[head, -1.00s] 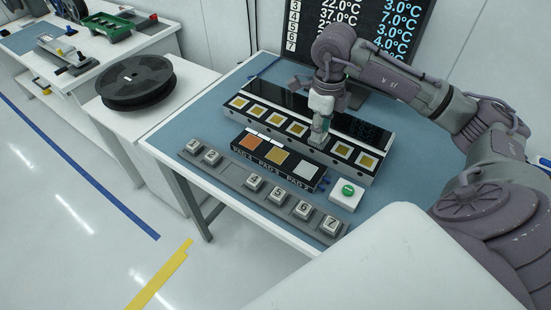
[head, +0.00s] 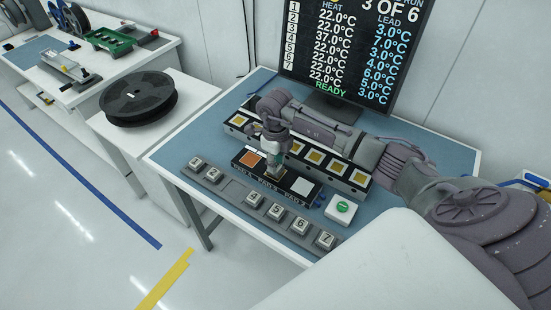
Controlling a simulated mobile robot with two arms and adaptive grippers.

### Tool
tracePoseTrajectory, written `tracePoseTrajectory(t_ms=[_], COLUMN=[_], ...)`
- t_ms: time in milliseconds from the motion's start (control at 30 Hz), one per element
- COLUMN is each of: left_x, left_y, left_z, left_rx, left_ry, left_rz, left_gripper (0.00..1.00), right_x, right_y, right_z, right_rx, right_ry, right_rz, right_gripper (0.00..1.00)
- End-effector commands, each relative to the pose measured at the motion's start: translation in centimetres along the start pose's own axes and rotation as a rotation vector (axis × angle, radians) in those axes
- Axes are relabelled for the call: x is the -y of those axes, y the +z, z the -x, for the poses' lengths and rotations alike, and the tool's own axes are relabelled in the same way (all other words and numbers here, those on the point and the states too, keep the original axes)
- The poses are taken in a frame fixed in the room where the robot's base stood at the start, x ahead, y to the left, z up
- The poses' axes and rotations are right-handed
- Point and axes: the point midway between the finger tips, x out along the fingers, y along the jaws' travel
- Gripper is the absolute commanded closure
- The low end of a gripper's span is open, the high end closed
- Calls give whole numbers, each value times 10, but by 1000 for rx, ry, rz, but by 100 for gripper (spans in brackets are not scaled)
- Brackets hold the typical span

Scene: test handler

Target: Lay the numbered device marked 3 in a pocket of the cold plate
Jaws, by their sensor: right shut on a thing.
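My right gripper (head: 274,164) points down over the middle of the pad strip. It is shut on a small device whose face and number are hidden. The grey tray (head: 233,190) in front holds devices marked 1, 2, 4, 5, 6 and 7; its third place is bare. The cold plate (head: 325,175) is the long block behind the gripper, with a row of gold-coloured square pockets. My forearm and gripper hide part of that row. The gripper is in front of the plate, apart from its pockets. My left gripper is not in view.
The pad strip (head: 325,192) lies between tray and plate, with an orange pad (head: 250,159) at left and a silver one (head: 301,186) at right. A white box with a green button (head: 343,207) stands right. The screen (head: 352,50) reads READY. A black reel (head: 138,97) stands left.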

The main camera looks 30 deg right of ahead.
Motion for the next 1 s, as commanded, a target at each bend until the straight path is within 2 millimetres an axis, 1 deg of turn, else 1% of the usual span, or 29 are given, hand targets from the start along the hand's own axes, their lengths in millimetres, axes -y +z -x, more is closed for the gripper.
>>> tracePoseTrajectory(t_ms=[233, 367, 400, 467, 500, 533, 833, 900, 933, 1000], left_x=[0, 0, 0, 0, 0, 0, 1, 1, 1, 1], left_y=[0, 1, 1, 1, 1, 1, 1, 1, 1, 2], left_z=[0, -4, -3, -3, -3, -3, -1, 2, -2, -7], left_rx=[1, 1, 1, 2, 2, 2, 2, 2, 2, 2], left_ry=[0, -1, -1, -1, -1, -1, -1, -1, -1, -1], left_rz=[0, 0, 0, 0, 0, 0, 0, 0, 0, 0], left_gripper=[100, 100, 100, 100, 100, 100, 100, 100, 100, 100], right_x=[0, 0, 0, 0, 0, 0, 0, 0, 0, 1], right_y=[0, 0, 0, 0, 0, 0, 0, 0, 1, 1], right_z=[-2, -6, -5, -4, -4, -4, -3, 1, 2, 11], right_rx=[1, 1, 1, 1, 1, 1, 1, 1, 3, 5], right_ry=[0, 0, 0, 0, 0, 0, 0, 1, -1, -1], right_rz=[0, -1, -1, -1, -1, -1, -1, -1, 0, -1], right_gripper=[95, 95, 65, 55, 48, 44, 44, 44, 44, 44])
